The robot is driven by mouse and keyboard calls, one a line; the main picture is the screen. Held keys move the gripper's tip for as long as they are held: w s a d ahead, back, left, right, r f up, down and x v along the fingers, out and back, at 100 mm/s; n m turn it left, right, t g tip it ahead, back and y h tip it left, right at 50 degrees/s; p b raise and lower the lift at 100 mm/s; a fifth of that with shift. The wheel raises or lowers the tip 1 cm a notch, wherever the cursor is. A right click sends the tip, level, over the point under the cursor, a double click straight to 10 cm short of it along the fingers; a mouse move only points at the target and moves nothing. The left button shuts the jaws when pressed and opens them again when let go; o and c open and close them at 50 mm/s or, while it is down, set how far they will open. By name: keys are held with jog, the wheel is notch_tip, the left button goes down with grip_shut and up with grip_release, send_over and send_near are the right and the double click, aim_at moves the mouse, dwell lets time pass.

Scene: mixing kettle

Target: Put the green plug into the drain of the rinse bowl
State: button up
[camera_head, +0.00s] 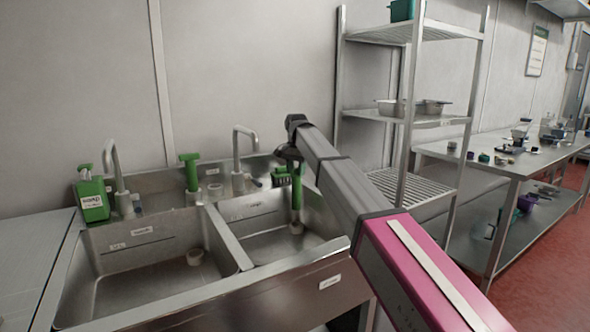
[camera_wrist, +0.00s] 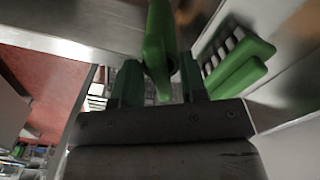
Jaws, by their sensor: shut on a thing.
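My gripper (camera_head: 293,160) is at the end of my arm over the right bowl (camera_head: 262,230) of a double steel sink. In the wrist view its two dark green fingers (camera_wrist: 158,78) are shut on a long green plug (camera_wrist: 157,42). In the head view the green plug (camera_head: 297,192) hangs roughly upright from my gripper. Its lower end is at or just above the pale drain (camera_head: 296,228) of that bowl; I cannot tell whether it is inside. Small labels on the bowls are unreadable, so I cannot tell which is the rinse bowl.
A second green handled piece (camera_head: 190,172) stands on the ledge between the taps. The left bowl (camera_head: 130,290) has an open pale drain (camera_head: 195,257). A green brush (camera_wrist: 240,65) is close beside my gripper. A green bottle (camera_head: 92,198) stands at left.

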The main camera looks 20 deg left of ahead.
aim_at(296, 192)
jog(key=shift+f, duration=4.85)
jog(key=o, duration=1.6)
jog(key=shift+r, duration=0.15)
